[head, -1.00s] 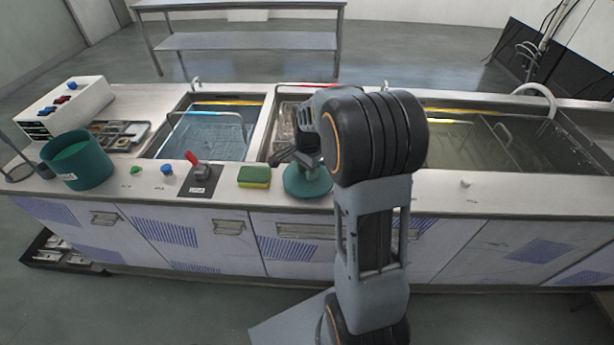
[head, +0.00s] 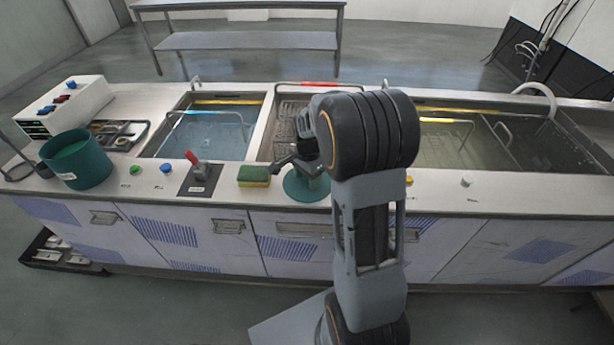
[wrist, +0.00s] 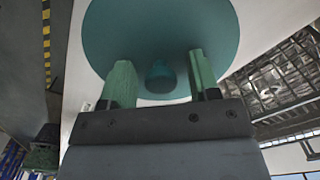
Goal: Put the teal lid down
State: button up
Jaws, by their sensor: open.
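The teal lid (head: 305,190) lies flat on the steel counter near its front edge, right of the sponge. My arm partly hides it in the head view. In the wrist view the round teal lid (wrist: 160,25) fills the top middle, with its small teal knob (wrist: 160,76) facing me. My gripper (wrist: 160,65) is open, its two green fingers on either side of the knob with a gap on each side. In the head view my gripper (head: 299,164) is just above the lid.
A yellow-green sponge (head: 253,176) sits close to the left of the lid. A red-handled switch (head: 198,175) and a teal pot (head: 77,160) stand further left. Water-filled tanks (head: 208,133) lie behind. The counter front right of my arm is mostly clear.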

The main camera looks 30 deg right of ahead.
notch_tip(320, 180, up, 11)
jog(key=s+a+n+t, duration=0.1)
jog(key=s+a+n, duration=0.4)
jog(key=s+n, duration=0.2)
jog(key=s+a+n+t, duration=0.2)
jog(key=s+a+n, duration=0.3)
jog(key=s+n, duration=0.3)
jog(key=shift+s+r+p, duration=0.15)
jog(key=shift+s+p, duration=0.25)
jog(key=shift+s, duration=0.15)
